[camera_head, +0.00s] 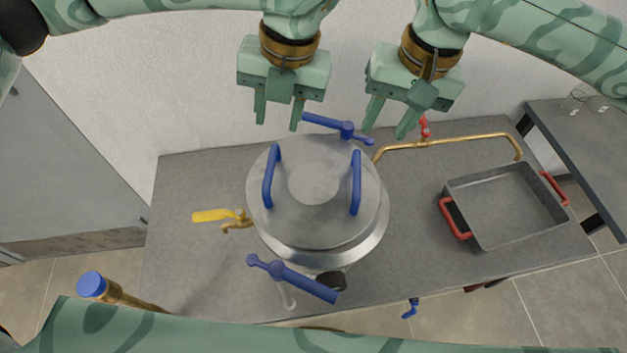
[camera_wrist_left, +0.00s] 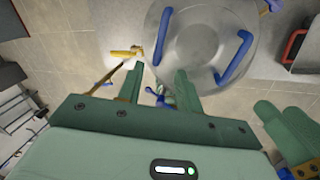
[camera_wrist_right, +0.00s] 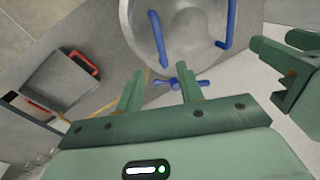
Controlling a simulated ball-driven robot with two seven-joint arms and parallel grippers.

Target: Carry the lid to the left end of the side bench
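The round metal lid (camera_head: 315,222) sits on top of a metal pot (camera_head: 330,250) on the grey bench. It has two upright blue handles, a left one (camera_head: 268,178) and a right one (camera_head: 356,182). The lid also shows in the left wrist view (camera_wrist_left: 205,45) and the right wrist view (camera_wrist_right: 185,35). My left gripper (camera_head: 278,119) is open and empty, above the wall side of the lid. My right gripper (camera_head: 388,124) is open and empty, to its right and apart from the lid. Blue clamp levers lie at the pot's back (camera_head: 345,129) and front (camera_head: 305,283).
A grey tray with red handles (camera_head: 505,210) stands on the bench (camera_head: 190,280) at the right. A brass pipe (camera_head: 450,141) with a red valve runs behind. A yellow-handled tap (camera_head: 215,215) sticks out left of the pot. Another dark bench (camera_head: 575,135) stands at the far right.

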